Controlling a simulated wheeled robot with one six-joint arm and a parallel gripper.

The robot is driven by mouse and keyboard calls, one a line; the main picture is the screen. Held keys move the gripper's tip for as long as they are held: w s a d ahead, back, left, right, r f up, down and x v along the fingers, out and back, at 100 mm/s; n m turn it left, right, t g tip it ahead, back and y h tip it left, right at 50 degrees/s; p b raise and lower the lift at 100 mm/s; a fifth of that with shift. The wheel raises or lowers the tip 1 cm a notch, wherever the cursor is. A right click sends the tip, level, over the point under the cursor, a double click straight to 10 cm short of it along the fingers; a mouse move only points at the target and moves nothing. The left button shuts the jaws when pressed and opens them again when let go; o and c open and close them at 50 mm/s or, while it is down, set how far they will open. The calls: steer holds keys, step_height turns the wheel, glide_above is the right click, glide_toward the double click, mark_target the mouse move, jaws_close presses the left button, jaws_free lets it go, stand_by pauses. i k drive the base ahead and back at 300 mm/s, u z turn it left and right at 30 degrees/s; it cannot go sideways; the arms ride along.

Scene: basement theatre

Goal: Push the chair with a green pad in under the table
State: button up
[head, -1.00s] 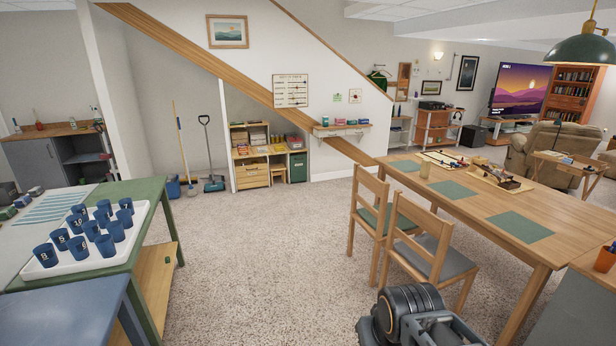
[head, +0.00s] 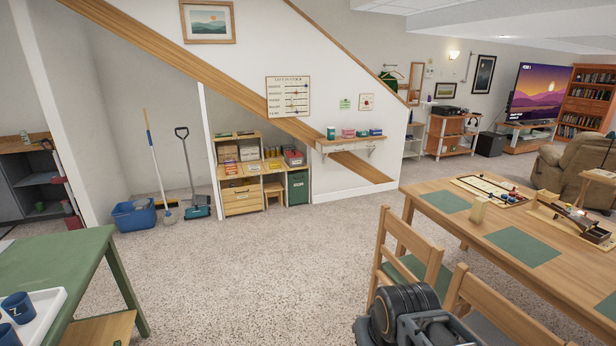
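The chair with a green pad (head: 413,237) is a light wooden chair on the left side of the long wooden table (head: 560,283). Its backrest faces left, toward the open carpet. Part of its green pad (head: 408,268) shows through the frame, reaching toward the table edge. How far the seat lies under the table top is hard to tell. A dark part of my arm (head: 412,318) rises at the bottom and hides the chair's lower part. My gripper's fingers are not seen.
A second wooden chair (head: 490,300) with a grey seat stands nearer, right of my arm. Green placemats (head: 522,250) and games lie on the table. A green table (head: 60,262) with a white tray is at left. The carpet between (head: 250,285) is clear.

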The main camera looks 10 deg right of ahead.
mark_target(425, 264)
steer(key=i, duration=3.85)
steer(key=z, duration=1.3)
